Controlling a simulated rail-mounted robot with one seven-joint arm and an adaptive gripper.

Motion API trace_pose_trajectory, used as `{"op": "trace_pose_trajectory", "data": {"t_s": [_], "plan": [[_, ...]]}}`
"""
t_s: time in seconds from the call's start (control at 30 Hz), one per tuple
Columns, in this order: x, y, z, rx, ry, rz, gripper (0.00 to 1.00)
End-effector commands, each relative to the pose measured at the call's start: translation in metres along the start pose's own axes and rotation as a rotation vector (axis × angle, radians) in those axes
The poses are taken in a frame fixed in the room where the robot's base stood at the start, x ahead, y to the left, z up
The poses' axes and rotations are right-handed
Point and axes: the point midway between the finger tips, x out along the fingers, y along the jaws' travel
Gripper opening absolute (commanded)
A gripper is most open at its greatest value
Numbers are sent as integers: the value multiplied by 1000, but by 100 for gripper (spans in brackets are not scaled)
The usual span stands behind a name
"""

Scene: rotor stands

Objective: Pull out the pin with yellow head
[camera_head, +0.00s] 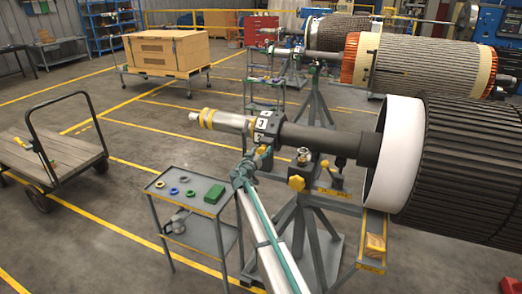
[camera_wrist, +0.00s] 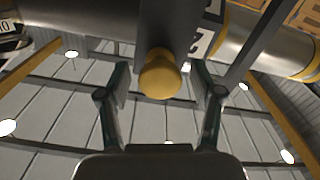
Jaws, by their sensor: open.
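The pin's yellow round head (camera_wrist: 160,77) hangs below the dark shaft collar in the wrist view, which looks up at the ceiling. My gripper (camera_wrist: 161,92) is open, with one finger on each side of the head and a visible gap to both. In the head view my gripper (camera_head: 260,155) is just under the numbered collar (camera_head: 267,128) on the rotor shaft (camera_head: 325,140). The pin head is small and mostly hidden by my gripper there.
A stand with a yellow knob (camera_head: 296,182) supports the shaft to the right of my arm. A small grey cart (camera_head: 222,232) with colored rings and a green box stands left of the arm. The large rotor (camera_head: 465,165) fills the right side.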

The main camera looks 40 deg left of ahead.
Motion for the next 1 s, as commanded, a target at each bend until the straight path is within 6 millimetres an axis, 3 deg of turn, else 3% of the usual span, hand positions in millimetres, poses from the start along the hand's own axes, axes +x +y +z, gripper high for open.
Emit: {"op": "trace_pose_trajectory", "data": {"t_s": [0.23, 0.63, 0.87, 1.0], "plan": [[1, 0, 1, 0, 0, 0, 65], [0, 0, 0, 0, 0, 0, 0], [0, 1, 1, 0, 0, 1, 0], [1, 11, 6, 2, -3, 12, 0]]}}
